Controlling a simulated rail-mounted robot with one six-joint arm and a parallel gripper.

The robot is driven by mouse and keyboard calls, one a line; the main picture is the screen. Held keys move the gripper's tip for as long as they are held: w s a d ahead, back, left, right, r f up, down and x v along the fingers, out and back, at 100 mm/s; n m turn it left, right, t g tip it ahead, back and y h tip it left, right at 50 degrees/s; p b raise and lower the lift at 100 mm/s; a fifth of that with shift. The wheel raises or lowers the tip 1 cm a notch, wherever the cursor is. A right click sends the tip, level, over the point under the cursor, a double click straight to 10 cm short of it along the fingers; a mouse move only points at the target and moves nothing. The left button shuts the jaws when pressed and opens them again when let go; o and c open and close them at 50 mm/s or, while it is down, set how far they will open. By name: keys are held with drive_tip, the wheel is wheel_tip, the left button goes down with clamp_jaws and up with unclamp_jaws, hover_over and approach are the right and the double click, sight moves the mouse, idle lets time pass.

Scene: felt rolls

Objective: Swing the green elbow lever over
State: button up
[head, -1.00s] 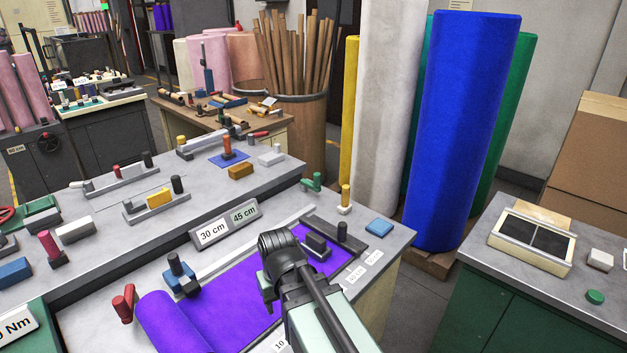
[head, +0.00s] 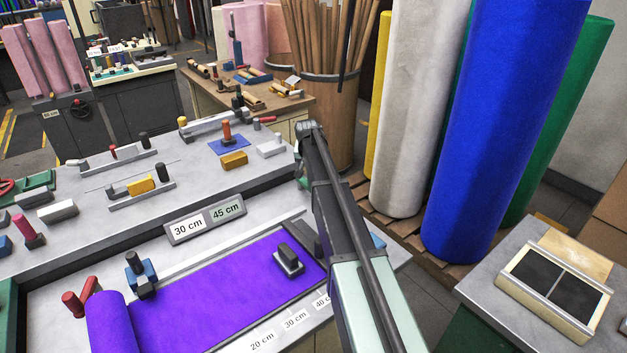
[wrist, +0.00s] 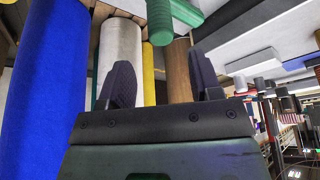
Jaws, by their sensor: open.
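The green elbow lever (wrist: 160,24) shows at the top of the wrist view, cut off by the upper edge. A rounded green arm hangs down, and another green part runs off to its right. My gripper (wrist: 163,82) is open and empty, with one dark finger to each side below the lever. In the picture the lever lies above the gap between the fingertips, and I see no contact. In the head view my arm covers the spot where the lever stands, so the lever and fingertips are hidden there.
Tall felt rolls, including a blue one (head: 502,130) and a white one (head: 418,110), stand close behind the bench on the right. A purple felt sheet (head: 205,290) lies on the bench.

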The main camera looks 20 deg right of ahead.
drive_tip(key=b+x, duration=0.7)
drive_tip(key=x, duration=0.2)
drive_tip(key=shift+a+f, duration=0.15)
clamp_jaws()
